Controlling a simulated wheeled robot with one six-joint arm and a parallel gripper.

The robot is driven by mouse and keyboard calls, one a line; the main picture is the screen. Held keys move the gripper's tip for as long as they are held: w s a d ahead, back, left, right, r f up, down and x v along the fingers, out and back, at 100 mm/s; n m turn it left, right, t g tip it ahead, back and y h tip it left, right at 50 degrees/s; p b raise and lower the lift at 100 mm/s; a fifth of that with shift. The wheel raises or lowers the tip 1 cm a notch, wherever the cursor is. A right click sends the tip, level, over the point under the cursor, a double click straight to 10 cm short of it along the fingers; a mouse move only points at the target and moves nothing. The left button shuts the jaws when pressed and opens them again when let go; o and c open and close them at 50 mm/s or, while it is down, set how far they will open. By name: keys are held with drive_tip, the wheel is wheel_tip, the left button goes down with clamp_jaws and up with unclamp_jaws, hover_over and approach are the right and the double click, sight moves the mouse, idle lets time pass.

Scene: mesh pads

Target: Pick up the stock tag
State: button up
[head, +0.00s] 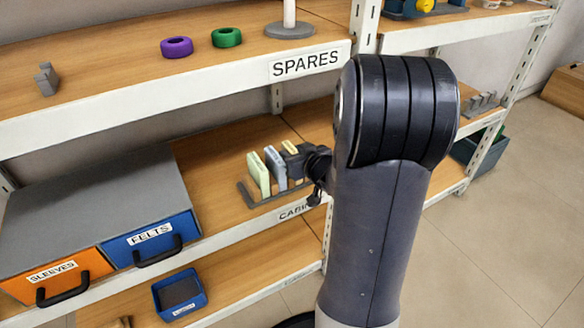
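My gripper (304,160) is on the middle shelf, at the right end of a small dark rack (247,195). It is small and partly hidden by my own arm, so I cannot tell whether its fingers are open or shut. A pale green upright plate (258,174) and a blue-grey one (276,168) stand in the rack to the gripper's left. A small yellow piece (289,147) shows right beside the gripper; I cannot tell whether they touch. No piece can be clearly read as the stock tag.
Left on the middle shelf are an orange SLEEVES drawer (55,277) and a blue FELTS drawer (150,240). A small blue tray (180,293) sits on the lower shelf. The SPARES shelf (150,75) overhangs the rack. Open floor (500,240) lies right.

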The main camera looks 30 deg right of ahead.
drive_tip(key=shift+w+f, duration=0.15)
drive_tip(key=shift+w, duration=0.3)
clamp_jaws()
